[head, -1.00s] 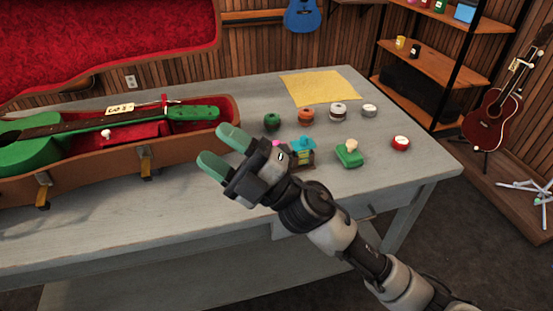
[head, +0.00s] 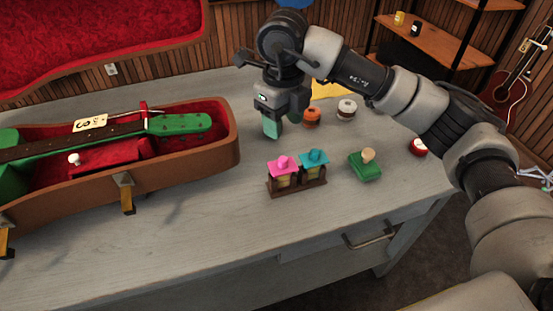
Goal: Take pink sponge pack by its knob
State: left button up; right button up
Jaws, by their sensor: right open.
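The pink sponge pack (head: 283,169) has a pink top with a round knob. It stands upright in a small dark brown rack (head: 297,188) on the grey table, left of a teal-topped pack (head: 314,160) of the same kind. My right gripper (head: 282,127) points down above the table, behind the pink pack in the picture and apart from it. It is open and empty, and its green fingers overlap in this view. My left gripper is out of view.
The open guitar case (head: 185,168) with a green ukulele (head: 180,124) fills the left of the table (head: 200,240). A green block with a pale knob (head: 365,168) is right of the rack. Orange (head: 312,117) and white (head: 346,109) round items stand behind. The table front is clear.

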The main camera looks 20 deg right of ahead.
send_over(283, 158)
jog(key=f, duration=0.4)
jog(key=shift+s+d+f, duration=0.1)
jog(key=shift+s+f, duration=0.1)
jog(key=shift+s, duration=0.15)
jog(key=shift+w+f, duration=0.1)
jog(key=shift+f, duration=0.2)
jog(key=f+p, duration=0.1)
jog(key=f, duration=0.3)
jog(key=shift+w+f, duration=0.2)
jog(key=shift+f, duration=0.3)
jog(key=shift+c, duration=0.2)
jog(key=c, duration=0.5)
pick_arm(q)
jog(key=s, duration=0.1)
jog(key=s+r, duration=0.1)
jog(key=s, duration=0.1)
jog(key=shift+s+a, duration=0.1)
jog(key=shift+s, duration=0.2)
pick_arm(e)
grip_shut()
